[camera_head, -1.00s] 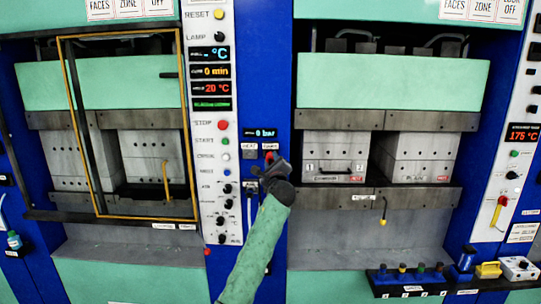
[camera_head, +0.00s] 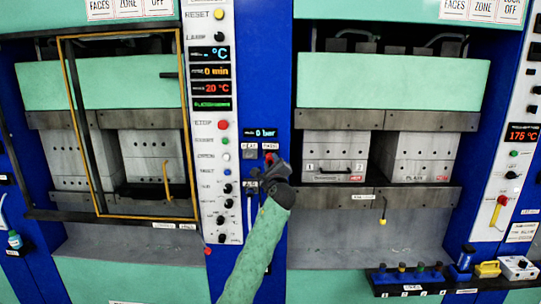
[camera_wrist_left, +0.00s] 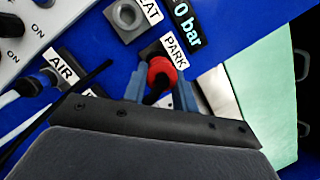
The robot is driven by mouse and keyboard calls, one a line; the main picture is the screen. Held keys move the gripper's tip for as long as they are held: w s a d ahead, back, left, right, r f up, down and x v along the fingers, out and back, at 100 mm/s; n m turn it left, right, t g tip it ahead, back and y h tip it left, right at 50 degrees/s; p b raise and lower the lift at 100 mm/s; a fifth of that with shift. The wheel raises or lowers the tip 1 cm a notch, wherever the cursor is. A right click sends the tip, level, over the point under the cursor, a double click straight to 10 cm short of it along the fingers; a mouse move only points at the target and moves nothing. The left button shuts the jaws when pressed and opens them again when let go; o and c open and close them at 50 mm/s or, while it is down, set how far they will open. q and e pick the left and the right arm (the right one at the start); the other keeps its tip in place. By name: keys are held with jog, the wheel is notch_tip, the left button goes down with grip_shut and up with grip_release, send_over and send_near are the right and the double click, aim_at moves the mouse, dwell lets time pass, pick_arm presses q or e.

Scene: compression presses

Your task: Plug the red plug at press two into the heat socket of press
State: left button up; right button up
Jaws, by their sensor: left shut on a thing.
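The red plug (camera_wrist_left: 162,72) sits at the socket labelled PARK in the left wrist view. My left gripper (camera_wrist_left: 158,94) is shut on it, with one blue-grey finger on each side. Whether the plug is still fully seated in the park socket cannot be told. The heat socket (camera_wrist_left: 128,18), a grey square block with a round hole, is empty and lies just up and left of the plug. In the head view my left gripper (camera_head: 271,169) is at the blue panel between the presses, just below the heat socket (camera_head: 249,155). My right gripper is not in view.
The pressure display (camera_head: 260,133) is above the sockets. The white control panel (camera_head: 213,140) stands left. A tool rack (camera_head: 410,279) is at the lower right.

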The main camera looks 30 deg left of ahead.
aim_at(270, 164)
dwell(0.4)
pick_arm(q)
jog(key=shift+s+d, duration=0.1)
jog(key=shift+s, duration=0.05)
jog(key=shift+s+d, duration=0.2)
jog(key=shift+s, duration=0.15)
jog(key=shift+s+d+p, duration=0.3)
jog(key=shift+s+d, duration=0.1)
jog(key=shift+s, duration=0.2)
jog(key=shift+s+d+p, duration=0.3)
jog(key=shift+s+d, duration=0.05)
jog(key=shift+s, duration=0.25)
